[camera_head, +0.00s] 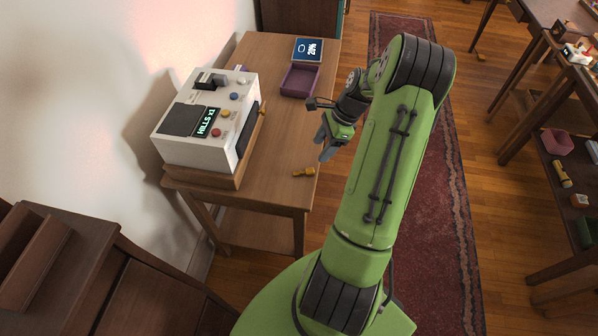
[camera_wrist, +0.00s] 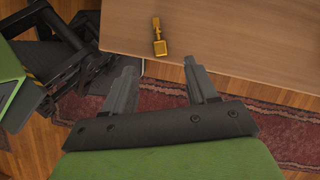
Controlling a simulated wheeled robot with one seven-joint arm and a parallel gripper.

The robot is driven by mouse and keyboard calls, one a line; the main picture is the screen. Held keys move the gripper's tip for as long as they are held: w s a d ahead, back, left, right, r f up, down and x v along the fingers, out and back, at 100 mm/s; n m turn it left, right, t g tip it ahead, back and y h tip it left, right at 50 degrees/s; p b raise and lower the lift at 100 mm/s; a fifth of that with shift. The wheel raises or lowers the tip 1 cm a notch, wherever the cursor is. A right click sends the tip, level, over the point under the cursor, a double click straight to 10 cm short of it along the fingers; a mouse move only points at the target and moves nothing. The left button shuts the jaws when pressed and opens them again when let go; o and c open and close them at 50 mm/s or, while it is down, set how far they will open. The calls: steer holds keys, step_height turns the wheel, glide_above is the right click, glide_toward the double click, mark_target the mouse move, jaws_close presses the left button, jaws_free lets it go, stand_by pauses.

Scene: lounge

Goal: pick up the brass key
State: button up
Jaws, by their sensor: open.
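The brass key (camera_head: 304,172) lies flat on the wooden table near its right front edge in the head view. It is small and yellow-gold, and in the wrist view the key (camera_wrist: 158,38) lies on the tabletop beyond my fingertips. My gripper (camera_head: 322,142) is open and empty, above the table's right edge and a little behind the key. In the wrist view the two fingers of my gripper (camera_wrist: 160,66) are spread apart, with the key ahead of the gap and not between them.
A white console with buttons and a lit screen (camera_head: 209,122) stands on a wooden base at the table's left. A purple tray (camera_head: 300,80) and a blue card (camera_head: 307,49) lie at the table's back. The table (camera_head: 262,185) is bare around the key. Shelves with small objects (camera_head: 562,173) stand far right.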

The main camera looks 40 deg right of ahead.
mark_target(307, 171)
steer(key=x, duration=0.4)
steer(key=shift+w+d+f+b, duration=0.1)
steer(key=shift+w+b, duration=0.05)
steer(key=shift+b, duration=0.2)
steer(key=b+x, duration=0.1)
steer(key=x, duration=0.4)
steer(key=shift+f+b, duration=0.35)
steer(key=shift+b, duration=0.05)
steer(key=shift+r, duration=0.1)
jaws_close()
